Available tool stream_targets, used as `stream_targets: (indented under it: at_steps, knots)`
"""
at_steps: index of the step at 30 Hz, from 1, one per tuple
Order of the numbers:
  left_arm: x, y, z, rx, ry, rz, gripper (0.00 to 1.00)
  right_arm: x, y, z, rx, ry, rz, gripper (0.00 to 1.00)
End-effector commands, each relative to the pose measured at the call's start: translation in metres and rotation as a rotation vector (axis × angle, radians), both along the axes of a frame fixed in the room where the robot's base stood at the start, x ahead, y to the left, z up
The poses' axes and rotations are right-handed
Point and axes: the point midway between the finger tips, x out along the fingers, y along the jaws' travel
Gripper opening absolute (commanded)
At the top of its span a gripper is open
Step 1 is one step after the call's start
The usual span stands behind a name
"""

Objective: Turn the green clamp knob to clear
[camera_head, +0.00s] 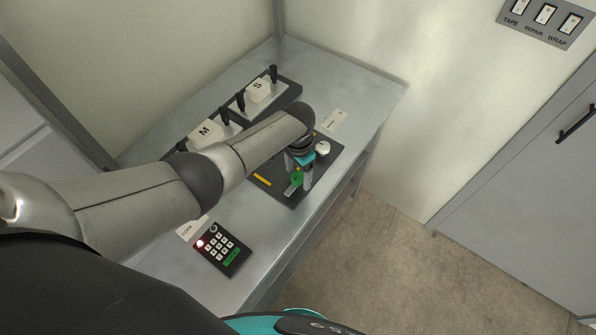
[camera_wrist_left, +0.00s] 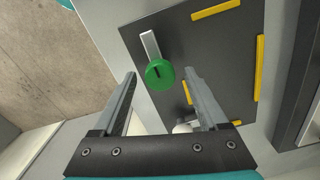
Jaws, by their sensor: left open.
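The green clamp knob (camera_head: 297,179) is a round green disc with a dark slot line on its top. It sits on a dark plate (camera_head: 285,196) on the grey bench. In the left wrist view the knob (camera_wrist_left: 160,73) lies just beyond my fingertips and between their lines, at the end of a light grey bar (camera_wrist_left: 150,46). My left gripper (camera_wrist_left: 160,75) is open, with one finger on each side of the knob; I cannot tell whether either finger touches it. In the head view my left gripper (camera_head: 298,180) is over the knob. My right gripper is not in view.
Yellow strips (camera_wrist_left: 259,68) mark the plate. A white round knob (camera_head: 322,147) stands at its far end. Blocks marked M (camera_head: 205,133) and S (camera_head: 259,88) sit behind my arm. A keypad (camera_head: 222,249) with a red light is near the front edge. Floor lies to the right.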

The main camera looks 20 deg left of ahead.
Motion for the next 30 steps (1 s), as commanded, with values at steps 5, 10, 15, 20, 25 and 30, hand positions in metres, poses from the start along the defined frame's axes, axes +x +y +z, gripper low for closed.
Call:
stream_targets:
  at_steps: [5, 10, 15, 20, 25, 30]
  knots:
    - [0.000, 0.000, 0.006, 0.000, 0.000, 0.000, 0.76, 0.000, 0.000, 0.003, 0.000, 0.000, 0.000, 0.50]
    - [0.001, 0.000, 0.029, -0.001, -0.003, -0.001, 0.76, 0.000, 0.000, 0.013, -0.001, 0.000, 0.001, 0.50]
    - [0.001, 0.000, 0.059, -0.001, -0.003, -0.002, 0.76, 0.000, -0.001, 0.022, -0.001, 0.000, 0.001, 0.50]
    - [0.001, 0.000, 0.088, -0.001, -0.003, 0.000, 0.76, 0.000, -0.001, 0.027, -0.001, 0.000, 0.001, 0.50]
    - [0.001, 0.000, 0.118, 0.000, -0.004, -0.001, 0.76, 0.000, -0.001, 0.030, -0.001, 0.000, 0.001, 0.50]
    - [0.001, 0.000, 0.141, -0.001, -0.003, 0.000, 0.76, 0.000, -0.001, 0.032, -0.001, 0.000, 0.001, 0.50]
